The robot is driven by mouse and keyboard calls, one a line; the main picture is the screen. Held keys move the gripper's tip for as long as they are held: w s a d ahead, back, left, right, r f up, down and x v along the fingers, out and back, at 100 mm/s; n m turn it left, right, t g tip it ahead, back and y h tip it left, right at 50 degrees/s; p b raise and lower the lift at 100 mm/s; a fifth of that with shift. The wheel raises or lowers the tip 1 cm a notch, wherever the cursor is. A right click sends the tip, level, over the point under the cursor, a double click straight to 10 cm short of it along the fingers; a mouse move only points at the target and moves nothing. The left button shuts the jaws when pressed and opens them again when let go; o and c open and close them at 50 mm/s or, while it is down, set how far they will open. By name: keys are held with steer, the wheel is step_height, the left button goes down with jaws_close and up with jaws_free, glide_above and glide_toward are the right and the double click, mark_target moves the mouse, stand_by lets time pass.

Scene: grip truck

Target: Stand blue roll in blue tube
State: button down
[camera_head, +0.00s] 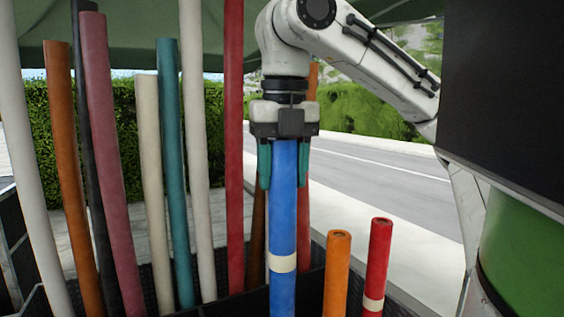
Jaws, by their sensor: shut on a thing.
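The blue roll (283,210) is long and upright, with a cream band near its lower part. My gripper (284,170) is around its upper end, with a green finger on each side, and is shut on it. The roll's lower end runs out of the bottom of the view, behind or below a dark edge, so I cannot see what it stands in. No blue tube can be made out.
A short orange roll (337,275) and a short red roll (376,265) stand close to the right. Several tall rolls, including a teal one (175,170) and a red one (234,150), stand to the left. A road (390,185) lies behind.

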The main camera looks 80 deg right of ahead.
mark_target(284, 219)
steer(key=shift+f, duration=1.35)
steer(key=shift+f+b, duration=4.5)
steer(key=shift+b, duration=0.3)
steer(key=shift+f+b, duration=1.2)
steer(key=shift+f, duration=2.2)
steer(key=shift+c, duration=2.1)
jaws_free()
steer(key=r, duration=0.7)
steer(key=r+p, duration=0.1)
steer(key=r, duration=0.2)
steer(key=shift+s+a+r, duration=0.2)
steer(key=shift+a+r, duration=0.1)
steer(key=shift+r, duration=0.1)
